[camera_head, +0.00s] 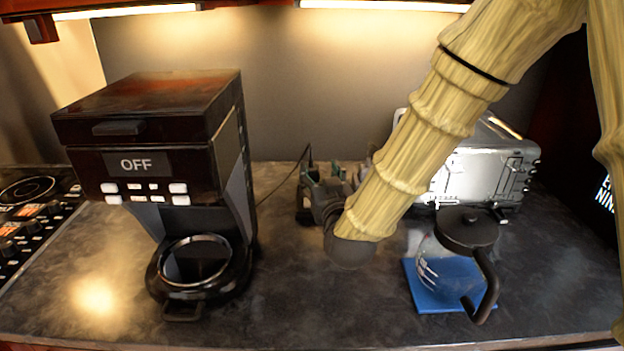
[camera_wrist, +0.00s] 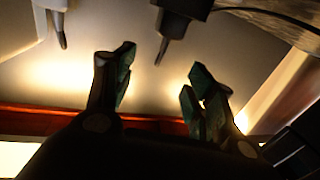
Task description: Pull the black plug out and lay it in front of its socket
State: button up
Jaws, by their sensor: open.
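The black plug (camera_wrist: 182,16) shows at the top middle of the wrist view, with a thin pin bare below it. My gripper (camera_wrist: 162,78) is open, its two green-padded fingers apart below the plug. The pin is over the gap between them in the picture, and nothing is clasped. In the head view, my gripper (camera_head: 325,174) is low near the back of the counter, between the coffee maker and the toaster. There a black cord (camera_head: 287,178) runs from behind the coffee maker up toward my gripper. I cannot make out the socket in either view.
A white plug (camera_wrist: 50,8) is at the upper left of the wrist view. The coffee maker (camera_head: 150,112) stands left. The toaster (camera_head: 490,170) stands right, behind a glass carafe (camera_head: 440,255) on a blue mat (camera_head: 428,298). The front middle of the counter (camera_head: 310,305) is clear.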

aim_at(312, 160)
jog(key=shift+w+a+f+p, duration=0.1)
jog(key=shift+w+a+p, duration=0.25)
jog(key=shift+w, duration=1.2)
jog(key=shift+w+a+f+p, duration=0.1)
jog(key=shift+w+a+p, duration=0.2)
jog(key=shift+w, duration=1.3)
jog(key=shift+w+a+f+p, duration=0.15)
jog(key=shift+w+a, duration=0.25)
jog(key=shift+w, duration=1.15)
grip_shut()
